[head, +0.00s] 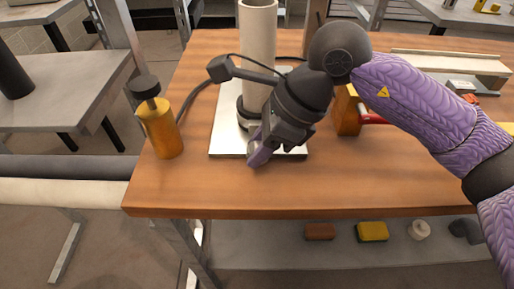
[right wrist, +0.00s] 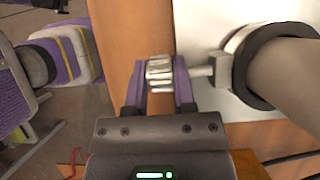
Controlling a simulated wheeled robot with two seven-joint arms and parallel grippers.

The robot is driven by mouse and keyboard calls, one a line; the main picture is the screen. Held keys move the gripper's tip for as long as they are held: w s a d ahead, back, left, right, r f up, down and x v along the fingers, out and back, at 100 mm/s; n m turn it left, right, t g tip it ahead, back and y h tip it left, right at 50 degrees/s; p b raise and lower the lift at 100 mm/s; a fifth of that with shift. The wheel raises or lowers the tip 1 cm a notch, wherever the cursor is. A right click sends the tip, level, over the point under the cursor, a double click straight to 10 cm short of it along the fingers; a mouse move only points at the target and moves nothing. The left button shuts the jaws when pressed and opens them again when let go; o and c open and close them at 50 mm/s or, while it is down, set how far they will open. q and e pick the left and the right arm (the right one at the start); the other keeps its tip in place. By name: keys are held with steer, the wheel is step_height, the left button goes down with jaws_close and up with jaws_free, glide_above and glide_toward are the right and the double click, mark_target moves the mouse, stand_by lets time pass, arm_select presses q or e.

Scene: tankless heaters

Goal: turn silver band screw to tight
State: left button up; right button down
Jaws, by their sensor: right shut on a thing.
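The silver band screw (right wrist: 158,72) shows in the right wrist view as a ribbed silver knob. A short shaft joins it to the silver and black band (right wrist: 237,68) around the foot of the pale upright pipe (head: 257,45). My right gripper (head: 257,152) reaches down in front of the pipe's foot. In the right wrist view its two purple fingers (right wrist: 161,85) are shut on the knob, one on each side. In the head view the knob is mostly hidden by the gripper. My left gripper is in neither view.
The pipe stands on a white plate (head: 225,130) on the wooden table (head: 350,180). A yellow bottle with a black top (head: 160,130) stands left of the plate. A yellow block (head: 347,112) is right of my gripper. The table's front is clear.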

steer(key=shift+d+y+b, duration=0.1)
steer(key=shift+y+b, duration=0.25)
steer(key=shift+y, duration=0.15)
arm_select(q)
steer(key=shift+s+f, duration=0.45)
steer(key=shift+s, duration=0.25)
